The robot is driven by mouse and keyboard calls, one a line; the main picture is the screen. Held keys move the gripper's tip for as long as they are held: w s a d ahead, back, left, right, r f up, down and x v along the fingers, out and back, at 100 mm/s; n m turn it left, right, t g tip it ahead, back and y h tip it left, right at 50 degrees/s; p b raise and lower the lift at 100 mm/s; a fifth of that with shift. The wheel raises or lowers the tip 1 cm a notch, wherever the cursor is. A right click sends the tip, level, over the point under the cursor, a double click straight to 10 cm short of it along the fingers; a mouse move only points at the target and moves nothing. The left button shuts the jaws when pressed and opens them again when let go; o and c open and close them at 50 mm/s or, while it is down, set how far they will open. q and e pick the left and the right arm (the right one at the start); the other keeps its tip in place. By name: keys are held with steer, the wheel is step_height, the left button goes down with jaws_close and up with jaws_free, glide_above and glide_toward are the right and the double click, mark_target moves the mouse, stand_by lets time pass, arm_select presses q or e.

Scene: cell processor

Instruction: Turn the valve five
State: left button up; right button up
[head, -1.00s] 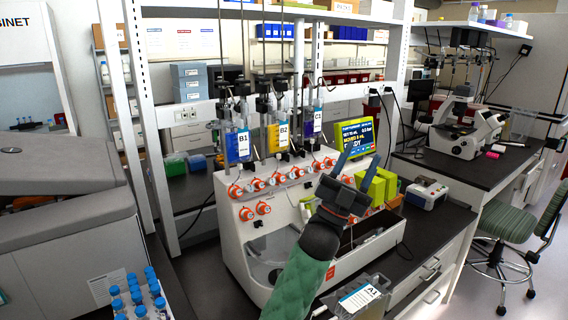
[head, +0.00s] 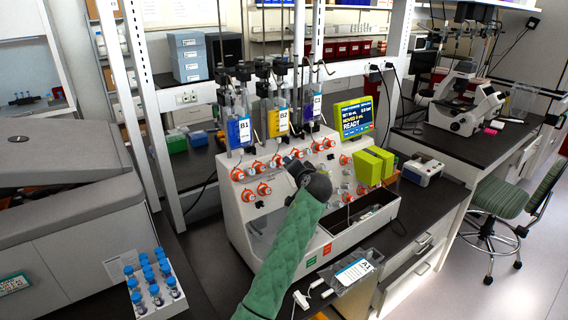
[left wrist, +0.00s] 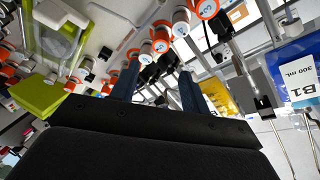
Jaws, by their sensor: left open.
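The white cell processor (head: 240,222) carries an upper row of orange-rimmed valve knobs (head: 258,167) and more knobs lower on its front (head: 264,189). I cannot read which knob is number five. My left arm reaches up to the knobs, and its dark wrist hides the left gripper's fingers in the head view. In the left wrist view the left gripper (left wrist: 160,68) is open, its two dark blue fingers pointing at a row of orange and white knobs (left wrist: 181,27). My right gripper is not in view.
Fluid bags B1 (head: 239,132), B2 (head: 279,122) and C1 hang above the knobs. Green blocks (head: 368,168) and a screen reading READY (head: 355,118) stand to the right. Bag A1 (head: 356,270) lies in front. A rack of blue-capped tubes (head: 150,290) is at lower left.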

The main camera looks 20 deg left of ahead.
mark_target(283, 162)
arm_select(q)
steer(key=p+x, duration=0.4)
steer(key=x, duration=0.3)
steer(key=shift+a+f, duration=0.45)
steer(key=shift+a, duration=0.05)
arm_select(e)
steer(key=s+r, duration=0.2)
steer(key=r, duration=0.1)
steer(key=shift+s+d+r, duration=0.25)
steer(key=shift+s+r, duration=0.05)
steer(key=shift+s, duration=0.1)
arm_select(q)
steer(key=c, duration=1)
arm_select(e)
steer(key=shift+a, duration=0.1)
arm_select(q)
steer(key=shift+f, duration=0.1)
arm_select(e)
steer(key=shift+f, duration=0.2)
